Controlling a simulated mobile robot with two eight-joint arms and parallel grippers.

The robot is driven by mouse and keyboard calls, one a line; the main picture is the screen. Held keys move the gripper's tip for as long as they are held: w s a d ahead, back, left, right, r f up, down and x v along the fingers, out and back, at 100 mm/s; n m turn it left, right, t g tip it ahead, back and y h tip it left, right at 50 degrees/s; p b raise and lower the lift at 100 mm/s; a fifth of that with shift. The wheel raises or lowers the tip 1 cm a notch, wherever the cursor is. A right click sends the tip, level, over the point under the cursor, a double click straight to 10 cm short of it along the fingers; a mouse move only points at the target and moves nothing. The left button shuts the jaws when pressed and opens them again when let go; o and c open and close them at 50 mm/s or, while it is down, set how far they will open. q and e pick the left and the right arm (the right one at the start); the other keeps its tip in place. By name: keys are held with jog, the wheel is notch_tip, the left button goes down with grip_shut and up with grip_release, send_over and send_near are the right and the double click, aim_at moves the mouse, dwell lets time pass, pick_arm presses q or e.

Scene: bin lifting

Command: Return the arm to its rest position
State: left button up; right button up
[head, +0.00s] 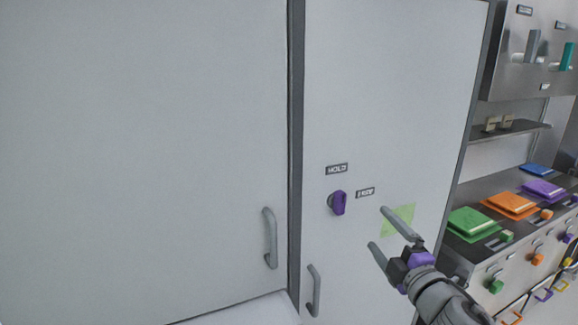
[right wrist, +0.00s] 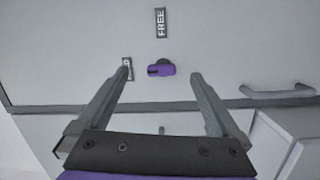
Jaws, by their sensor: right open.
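My right gripper (head: 383,230) is in front of the right cabinet door, to the right of and below a purple knob (head: 338,203). Its two fingers are spread with nothing between them. In the right wrist view the open fingers (right wrist: 161,85) point toward the purple knob (right wrist: 161,68), which is apart from them. The knob sits between a "HOLD" label (head: 337,169) above it and a "FREE" label (head: 366,193) to its right. My left gripper is in neither view.
Two tall white cabinet doors have grey handles (head: 270,239) (head: 314,291). A pale green square (head: 398,219) is on the right door behind my gripper. To the right, a counter holds green (head: 474,222), orange (head: 511,203) and purple (head: 542,189) pads, with coloured knobs below.

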jog(key=s+d+f+m+g+h, duration=0.25)
jog(key=s+f+m, duration=0.25)
jog(key=f+m, duration=0.25)
jog(key=s+d+f+m+g+h, duration=0.1)
jog(key=s+f+m+g+h, duration=0.3)
jog(key=s+f+m, duration=0.4)
jog(key=s+a+f+m+g+y, duration=0.1)
jog(key=s+a+f+g+y, duration=0.1)
jog(key=f, duration=0.5)
jog(key=s+a+f+m+g+y, duration=0.1)
jog(key=s+a+f+g, duration=0.3)
jog(key=s+a+f, duration=0.2)
jog(key=s+f, duration=0.2)
jog(key=s, duration=0.1)
jog(key=shift+s+a+f+y, duration=0.2)
jog(key=shift+a+y, duration=0.1)
jog(key=shift+y, duration=0.05)
jog(key=shift+m, duration=0.25)
